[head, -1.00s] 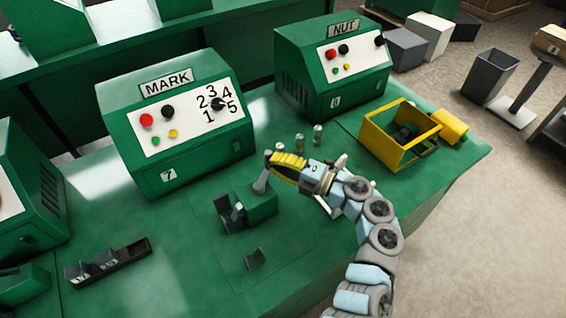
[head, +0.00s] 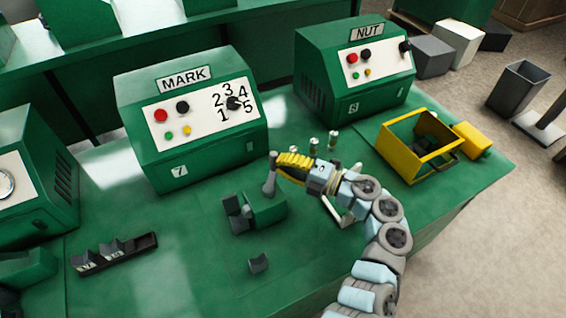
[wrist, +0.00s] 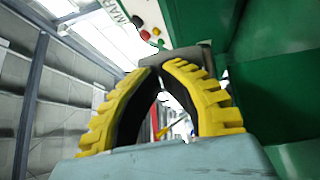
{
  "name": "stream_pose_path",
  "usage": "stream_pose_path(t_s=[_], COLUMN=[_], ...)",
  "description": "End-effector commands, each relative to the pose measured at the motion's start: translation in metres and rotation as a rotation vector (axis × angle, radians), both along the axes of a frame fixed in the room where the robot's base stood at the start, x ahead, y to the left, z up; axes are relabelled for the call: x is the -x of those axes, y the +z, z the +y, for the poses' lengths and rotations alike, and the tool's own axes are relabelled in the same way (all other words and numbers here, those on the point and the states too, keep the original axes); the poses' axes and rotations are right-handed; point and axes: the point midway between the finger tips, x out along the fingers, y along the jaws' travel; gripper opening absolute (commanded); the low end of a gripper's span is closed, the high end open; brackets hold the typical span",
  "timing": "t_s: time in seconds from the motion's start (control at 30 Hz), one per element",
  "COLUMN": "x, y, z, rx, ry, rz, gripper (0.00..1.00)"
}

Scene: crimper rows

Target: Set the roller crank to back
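The roller crank (head: 270,180) is a short grey lever standing roughly upright at the back left of a small green block (head: 266,207) with dark grey jaws (head: 236,214). My gripper (head: 276,160), with yellow ribbed fingers, reaches in from the right at the crank's upper end. In the wrist view my fingertips (wrist: 160,66) nearly meet, with a clear gap between the fingers lower down. A grey piece (wrist: 190,54), apparently the crank's end, lies just beyond the tips. Whether they touch it is unclear.
The MARK machine (head: 190,125) stands behind the block, the NUT machine (head: 350,85) at the back right. Small cylinders (head: 333,140) stand behind my gripper. A yellow bin (head: 420,160) is to the right; a dark tray (head: 115,253) and small grey piece (head: 257,263) lie in front.

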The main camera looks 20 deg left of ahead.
Motion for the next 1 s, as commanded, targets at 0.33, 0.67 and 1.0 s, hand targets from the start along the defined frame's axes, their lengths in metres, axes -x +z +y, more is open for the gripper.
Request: stream_pose_path(t_s=[0.33, 0.67, 1.0], x=[0.0, -0.001, -0.001], y=[0.001, 0.0, 0.0], z=[0.013, 0.019, 0.02], rx=[0.0, 0.0, 0.0], ry=[-0.003, -0.005, -0.005], rz=[-0.002, -0.001, -0.001], gripper=[0.0, 0.0, 0.0])
